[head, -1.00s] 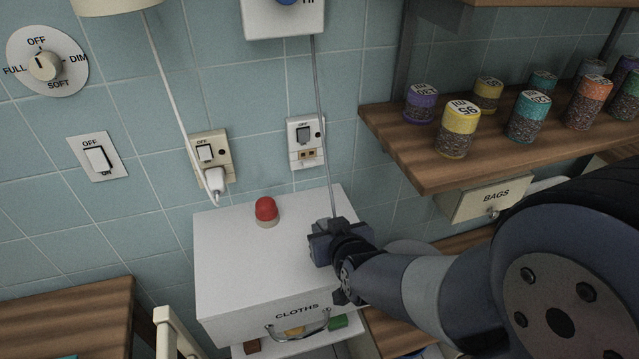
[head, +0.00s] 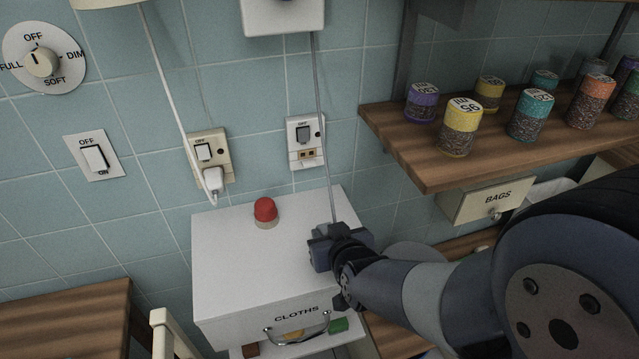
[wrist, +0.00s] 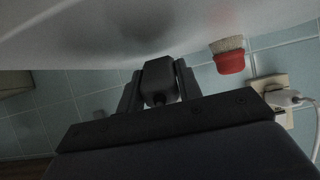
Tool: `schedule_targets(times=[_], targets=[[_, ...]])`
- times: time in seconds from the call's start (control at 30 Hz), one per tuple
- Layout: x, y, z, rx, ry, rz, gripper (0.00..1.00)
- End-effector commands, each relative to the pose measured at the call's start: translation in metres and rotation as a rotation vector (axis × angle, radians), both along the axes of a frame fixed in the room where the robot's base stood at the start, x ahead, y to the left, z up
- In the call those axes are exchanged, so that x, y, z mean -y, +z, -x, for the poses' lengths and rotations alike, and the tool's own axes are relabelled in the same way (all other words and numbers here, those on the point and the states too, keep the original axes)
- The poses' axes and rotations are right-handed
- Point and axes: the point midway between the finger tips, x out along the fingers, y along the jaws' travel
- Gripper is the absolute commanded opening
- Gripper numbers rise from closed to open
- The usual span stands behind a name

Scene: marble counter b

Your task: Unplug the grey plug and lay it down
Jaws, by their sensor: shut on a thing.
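The grey plug (wrist: 158,80) is out of the wall and sits between the two fingers of my gripper (wrist: 158,92), which is shut on it. In the head view my gripper (head: 328,248) is over the right part of the white box's top, and its fingers hide the plug. A thin grey cord (head: 325,130) runs from the plug up to a white wall unit (head: 283,18). The right wall socket (head: 306,143) is empty, with its slots showing. I cannot tell whether the plug touches the box top.
A white plug (head: 213,180) fills the left socket (head: 203,150). A wooden shelf (head: 430,175) with several jars is on the right. The box top's left part is clear.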

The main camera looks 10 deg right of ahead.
Motion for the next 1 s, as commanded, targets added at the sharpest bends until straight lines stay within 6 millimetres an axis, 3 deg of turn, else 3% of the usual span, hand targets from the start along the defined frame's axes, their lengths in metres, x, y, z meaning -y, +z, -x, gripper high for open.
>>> schedule_targets(times=[0.67, 0.7, 1.0], targets=[[0.0000, -0.0103, -0.0001, 0.000, 0.000, 0.000, 0.00], [0.0000, -0.0102, -0.0001, 0.001, 0.000, 0.000, 0.34], [0.0000, -0.0097, -0.0001, 0.000, 0.000, 0.000, 0.59]])
